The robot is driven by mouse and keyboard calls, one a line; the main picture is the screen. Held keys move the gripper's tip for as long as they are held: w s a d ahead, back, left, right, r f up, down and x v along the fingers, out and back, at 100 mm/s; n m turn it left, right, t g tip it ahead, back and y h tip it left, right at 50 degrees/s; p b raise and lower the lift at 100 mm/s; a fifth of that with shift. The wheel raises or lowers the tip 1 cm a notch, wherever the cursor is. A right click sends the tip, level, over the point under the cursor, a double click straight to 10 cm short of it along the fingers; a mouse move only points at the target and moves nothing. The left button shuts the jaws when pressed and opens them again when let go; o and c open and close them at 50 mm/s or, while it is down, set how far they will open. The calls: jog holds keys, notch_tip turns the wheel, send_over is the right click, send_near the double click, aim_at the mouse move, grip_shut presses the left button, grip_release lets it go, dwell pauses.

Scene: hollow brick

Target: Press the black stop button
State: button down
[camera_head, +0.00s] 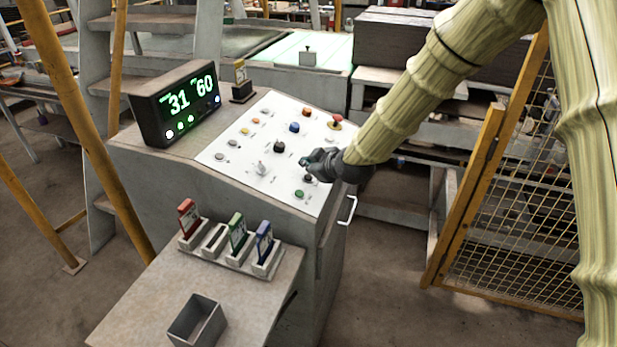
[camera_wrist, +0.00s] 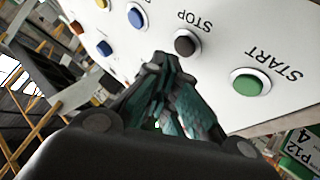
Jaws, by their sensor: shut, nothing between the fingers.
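The black stop button (camera_wrist: 187,43) sits in a white collar on the white panel, under the printed word STOP in the wrist view. In the head view a black button (camera_head: 308,179) shows beside the green one, close below my gripper (camera_head: 306,164). My gripper (camera_wrist: 165,62) is shut and empty. In the wrist view its tips appear just left of and below the black button; I cannot tell whether they touch the panel.
The green START button (camera_wrist: 247,82) is to the right of the stop button, and a blue button (camera_wrist: 136,17) is to its left. A lit display (camera_head: 175,103) stands behind the panel. A yellow mesh guard (camera_head: 510,220) stands at the right.

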jog(key=shift+f, duration=0.25)
dwell(0.4)
jog(key=shift+w+f+b, duration=0.1)
jog(key=shift+f+b, duration=0.1)
jog(key=shift+b, duration=0.2)
jog(key=shift+a+f, duration=0.15)
jog(key=shift+f, duration=0.2)
dwell(0.7)
dwell(0.3)
jog(key=shift+d+r, duration=0.2)
jog(key=shift+r, duration=0.6)
jog(key=r, duration=0.1)
jog(key=d+r+p, duration=0.1)
jog(key=r, duration=0.1)
jog(key=r+p, duration=0.1)
jog(key=shift+s+d+r, duration=0.15)
jog(key=shift+s+r, duration=0.15)
jog(key=shift+r, duration=0.1)
dwell(0.7)
